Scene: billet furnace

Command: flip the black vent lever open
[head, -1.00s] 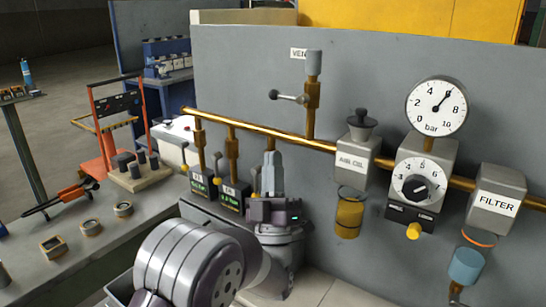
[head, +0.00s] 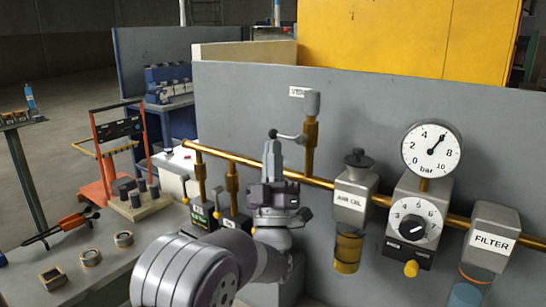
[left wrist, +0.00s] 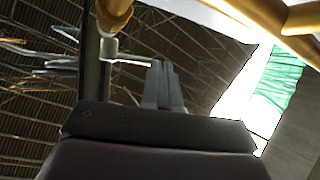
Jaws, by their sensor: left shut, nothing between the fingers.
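The vent lever (head: 288,136) is a thin rod with a dark round knob (head: 273,133), pointing left from the brass vent valve (head: 311,132). The valve stands on the brass pipe, with a grey cap on top and a partly hidden VENT label. My left gripper (head: 272,146) is shut and empty, pointing up, with its fingertips just below the knob. In the left wrist view, the lever (left wrist: 130,61) runs right from the valve to beside the fingertips (left wrist: 162,66), which hide its end. I cannot tell whether they touch. The right gripper is out of view.
The brass pipe (head: 237,159) runs across the grey panel (head: 240,95), behind my gripper. The air oil unit (head: 351,200), gauge (head: 432,150), regulator dial (head: 413,228) and filter (head: 492,240) are to the right. A bench with loose parts is at left.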

